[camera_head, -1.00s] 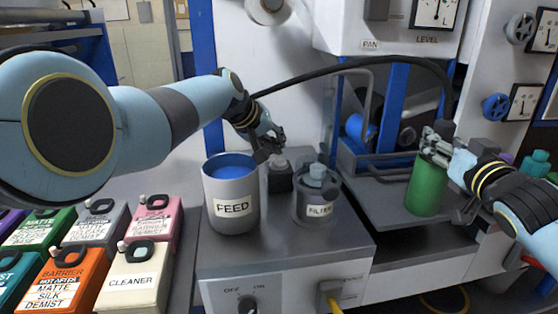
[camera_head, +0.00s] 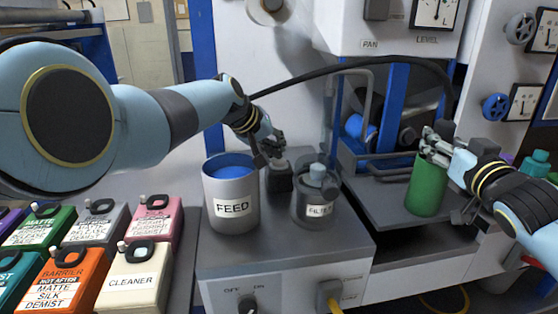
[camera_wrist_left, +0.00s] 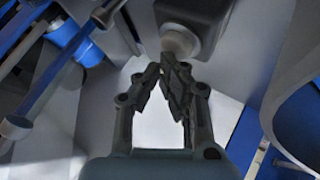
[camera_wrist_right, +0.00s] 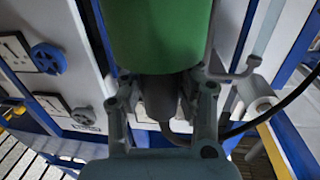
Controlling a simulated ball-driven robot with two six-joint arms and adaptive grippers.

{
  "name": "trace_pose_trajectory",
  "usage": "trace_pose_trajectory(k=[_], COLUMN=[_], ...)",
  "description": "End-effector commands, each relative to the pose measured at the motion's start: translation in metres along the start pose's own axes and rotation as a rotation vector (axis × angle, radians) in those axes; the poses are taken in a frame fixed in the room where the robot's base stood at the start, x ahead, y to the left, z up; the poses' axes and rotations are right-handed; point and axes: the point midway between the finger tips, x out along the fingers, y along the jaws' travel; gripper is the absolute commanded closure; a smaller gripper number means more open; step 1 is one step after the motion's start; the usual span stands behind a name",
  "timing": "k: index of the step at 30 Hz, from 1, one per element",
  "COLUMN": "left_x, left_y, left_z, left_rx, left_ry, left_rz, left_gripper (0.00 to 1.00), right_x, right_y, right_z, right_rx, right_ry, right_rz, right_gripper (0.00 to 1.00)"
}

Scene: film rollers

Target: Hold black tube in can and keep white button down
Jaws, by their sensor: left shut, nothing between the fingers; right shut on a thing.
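The black tube (camera_head: 350,65) arches across the head view and comes down on the right into the green can (camera_head: 427,184). My right gripper (camera_head: 437,147) is shut on the tube's thick dark end (camera_head: 444,129) at the can's mouth. The right wrist view shows that end (camera_wrist_right: 160,96) between the fingers, by the green can (camera_wrist_right: 160,38). The pale button (camera_head: 279,164) sits on a small black box (camera_head: 280,180). My left gripper (camera_head: 273,157) is shut and empty, its tips at the button. In the left wrist view the tips meet the button (camera_wrist_left: 178,43) closely; contact and pressing depth are unclear.
The FEED pot (camera_head: 231,194) with blue liquid and the FILTER cup (camera_head: 316,200) stand beside the black box on the grey cabinet. The can stands on a grey tray (camera_head: 385,200). Several labelled bottles, such as CLEANER (camera_head: 132,280), fill the lower left.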

Motion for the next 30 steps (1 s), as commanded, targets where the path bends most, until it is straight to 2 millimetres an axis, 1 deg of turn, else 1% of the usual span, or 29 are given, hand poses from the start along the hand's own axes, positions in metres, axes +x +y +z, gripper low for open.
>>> trace_pose_trajectory(k=[30], left_x=[0.0067], left_y=[-0.0051], left_z=[0.0057], left_rx=[-0.001], left_ry=[-0.002], left_rz=[0.0], left_gripper=[1.0], right_x=[0.0002], right_y=[-0.0002], right_z=[-0.0009], right_rx=[0.0], right_ry=[0.002], right_rz=[-0.001], right_gripper=[1.0])
